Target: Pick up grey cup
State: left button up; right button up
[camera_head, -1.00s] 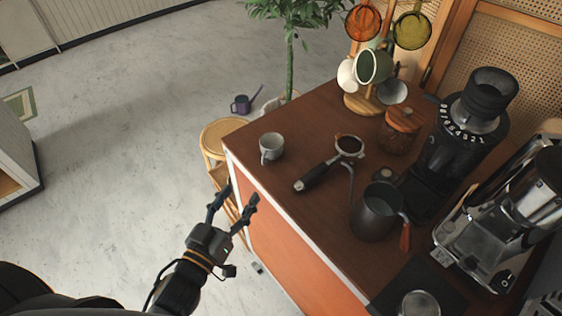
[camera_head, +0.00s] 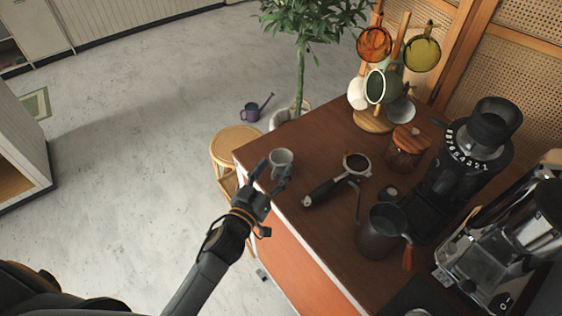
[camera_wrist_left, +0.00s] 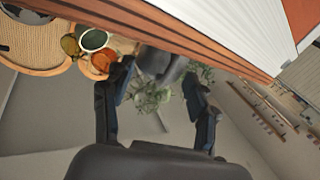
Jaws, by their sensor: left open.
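The grey cup (camera_head: 282,158) stands upright near the left corner of the brown counter in the head view. My left gripper (camera_head: 273,172) is open and empty at the counter's left edge. Its fingertips are close to the cup and overlap its lower part; I cannot tell whether they touch it. In the left wrist view, the open left gripper (camera_wrist_left: 158,100) has a dark grey rounded shape beyond and between its fingers, probably the grey cup (camera_wrist_left: 160,63). My right gripper is not in view.
A portafilter (camera_head: 335,182) lies right of the cup. A dark pitcher (camera_head: 378,236), a wood-lidded jar (camera_head: 405,150) and a grinder (camera_head: 465,160) stand farther right. A mug tree (camera_head: 374,122) stands at the back. A round stool (camera_head: 233,143) is beside the counter's left edge.

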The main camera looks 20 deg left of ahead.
pick_arm(q)
jog(key=shift+w+d, duration=0.15)
jog(key=shift+w, duration=0.4)
jog(key=shift+s, duration=0.1)
grip_shut()
